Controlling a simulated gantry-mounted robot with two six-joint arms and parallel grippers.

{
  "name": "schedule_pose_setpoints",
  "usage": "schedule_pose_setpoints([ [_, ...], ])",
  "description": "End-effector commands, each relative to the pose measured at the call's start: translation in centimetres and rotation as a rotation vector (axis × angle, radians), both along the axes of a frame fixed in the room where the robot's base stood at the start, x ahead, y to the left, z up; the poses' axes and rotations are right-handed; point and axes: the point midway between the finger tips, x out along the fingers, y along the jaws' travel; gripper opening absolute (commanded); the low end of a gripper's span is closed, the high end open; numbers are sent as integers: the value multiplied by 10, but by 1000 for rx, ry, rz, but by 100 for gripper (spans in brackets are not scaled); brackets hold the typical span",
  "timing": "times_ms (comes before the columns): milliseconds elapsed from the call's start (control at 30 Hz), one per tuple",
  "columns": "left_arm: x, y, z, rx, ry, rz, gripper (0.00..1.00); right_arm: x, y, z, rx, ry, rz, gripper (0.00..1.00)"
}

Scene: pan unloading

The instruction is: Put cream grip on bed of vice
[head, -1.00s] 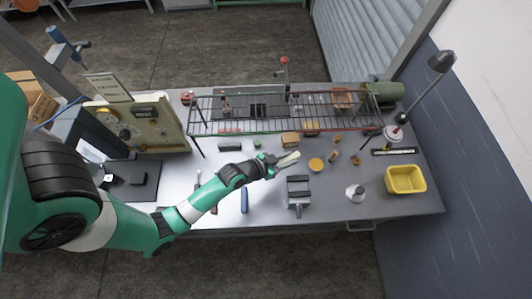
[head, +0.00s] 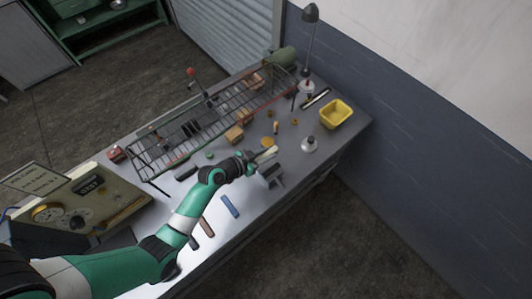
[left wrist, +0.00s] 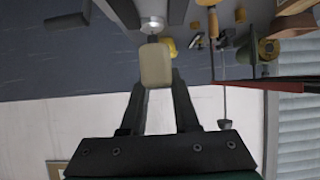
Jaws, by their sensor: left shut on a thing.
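My left gripper (head: 257,157) is shut on the cream grip (left wrist: 156,66), a pale rounded block between its two fingertips in the left wrist view. In the head view the cream grip (head: 267,152) shows as a small pale piece at the gripper's tip. The grey vice (head: 271,173) stands on the bench just beside and below the gripper. The grip appears near or above the vice; I cannot tell whether they touch. The bed of the vice is partly hidden by the gripper and grip. My right gripper is not in view.
A wire rack (head: 205,122) stands along the back of the bench. A yellow bin (head: 335,114) and a lamp (head: 309,60) are at the right end. A blue bar (head: 230,207) lies in front of the arm. A white-based object (head: 309,145) stands right of the vice.

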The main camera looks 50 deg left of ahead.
Motion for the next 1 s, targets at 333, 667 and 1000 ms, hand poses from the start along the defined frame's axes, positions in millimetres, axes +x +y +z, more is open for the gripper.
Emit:
schedule_pose_setpoints([
  [333, 0, 0, -46, 0, -1, 1, 0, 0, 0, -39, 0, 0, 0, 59],
  [667, 0, 0, -48, 0, -1, 1, 0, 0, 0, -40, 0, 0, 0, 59],
  [1000, 0, 0, -52, 0, -1, 1, 0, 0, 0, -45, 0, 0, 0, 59],
])
